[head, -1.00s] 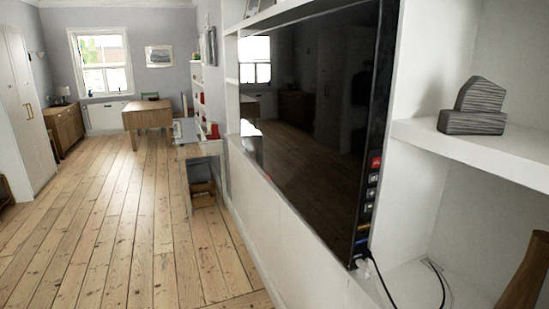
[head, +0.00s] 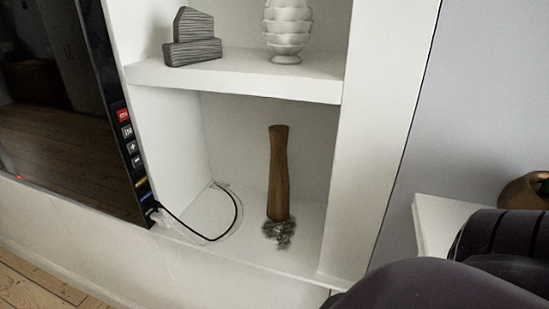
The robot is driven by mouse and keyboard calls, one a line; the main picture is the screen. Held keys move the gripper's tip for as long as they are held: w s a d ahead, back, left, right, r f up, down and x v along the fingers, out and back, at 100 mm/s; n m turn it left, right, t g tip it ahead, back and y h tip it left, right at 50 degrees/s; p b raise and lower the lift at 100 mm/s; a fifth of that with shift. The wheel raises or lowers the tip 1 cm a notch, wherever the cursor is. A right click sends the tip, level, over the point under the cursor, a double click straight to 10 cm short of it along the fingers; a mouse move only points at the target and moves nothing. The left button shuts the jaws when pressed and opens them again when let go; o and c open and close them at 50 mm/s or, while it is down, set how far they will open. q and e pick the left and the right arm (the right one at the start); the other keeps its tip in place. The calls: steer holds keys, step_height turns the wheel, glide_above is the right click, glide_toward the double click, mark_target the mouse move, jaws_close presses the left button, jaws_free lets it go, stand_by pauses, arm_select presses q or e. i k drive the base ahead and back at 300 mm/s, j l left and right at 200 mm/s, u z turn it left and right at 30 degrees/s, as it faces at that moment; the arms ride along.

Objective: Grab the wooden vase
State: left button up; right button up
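The wooden vase (head: 278,172) is tall, slim and brown. Neither of my grippers shows.
A white shelf board (head: 240,78) above the vase carries a grey striped ornament (head: 192,38) and a white ribbed vase (head: 288,30). A black cable (head: 236,212) loops left of the vase. A television (head: 60,110) is at left, a white ledge (head: 440,225) at right.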

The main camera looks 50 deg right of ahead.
mark_target(279, 191)
steer(key=j+z, duration=0.1)
steer(key=z, duration=0.35)
steer(key=j+z, duration=0.1)
steer(key=z, duration=0.3)
steer(key=j+z, duration=0.15)
steer(key=z, duration=0.3)
steer(key=j+z, duration=0.1)
steer(key=z, duration=0.3)
steer(key=i+j, duration=0.1)
steer(key=j, duration=0.5)
steer(key=i+j, duration=0.1)
steer(key=j, duration=0.5)
steer(key=i+j, duration=0.1)
steer(key=j, duration=0.5)
steer(key=i+j, duration=0.1)
steer(key=j, duration=0.5)
steer(key=i+l, duration=0.25)
steer(key=l, duration=0.15)
steer(key=l+z, duration=0.05)
